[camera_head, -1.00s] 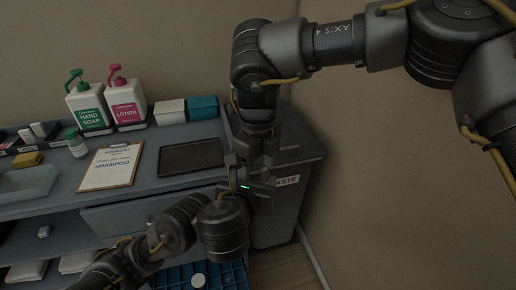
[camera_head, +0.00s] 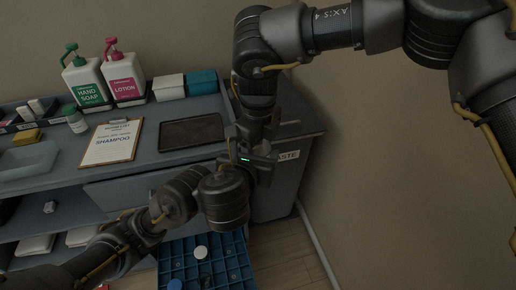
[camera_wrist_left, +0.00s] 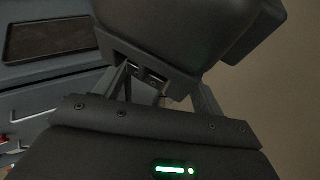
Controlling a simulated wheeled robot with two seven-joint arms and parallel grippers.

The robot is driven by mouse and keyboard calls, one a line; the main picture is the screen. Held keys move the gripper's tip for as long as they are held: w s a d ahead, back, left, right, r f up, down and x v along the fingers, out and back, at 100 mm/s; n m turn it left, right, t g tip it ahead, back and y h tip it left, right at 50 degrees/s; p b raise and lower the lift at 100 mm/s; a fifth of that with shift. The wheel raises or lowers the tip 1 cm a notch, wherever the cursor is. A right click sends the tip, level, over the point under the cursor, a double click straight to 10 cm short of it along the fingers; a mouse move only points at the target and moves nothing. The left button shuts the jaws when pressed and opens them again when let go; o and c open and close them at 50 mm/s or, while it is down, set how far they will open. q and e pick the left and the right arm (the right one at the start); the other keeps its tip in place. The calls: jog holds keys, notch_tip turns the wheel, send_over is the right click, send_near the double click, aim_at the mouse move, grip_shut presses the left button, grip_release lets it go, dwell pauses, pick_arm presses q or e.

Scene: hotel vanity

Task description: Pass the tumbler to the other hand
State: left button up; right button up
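My left gripper (camera_head: 243,148) and my right gripper (camera_head: 254,132) meet in front of the counter's right end, the right one coming down from above. In the left wrist view, my left gripper's two fingers (camera_wrist_left: 160,88) stand apart, close against the dark body of my right gripper (camera_wrist_left: 165,35). A small pale patch shows between the fingers, too little to identify. I cannot make out the tumbler in either view; the grippers may hide it. My right gripper's fingertips are hidden, so its grip cannot be seen.
The grey counter (camera_head: 150,172) holds a clipboard (camera_head: 110,143), a dark tray (camera_head: 190,133), hand soap (camera_head: 86,82) and lotion (camera_head: 122,77) bottles, and a teal box (camera_head: 201,82). A blue crate (camera_head: 205,262) stands below my left forearm. A beige wall (camera_head: 400,190) bounds the right.

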pick_arm(q)
jog(key=shift+o, duration=1.3)
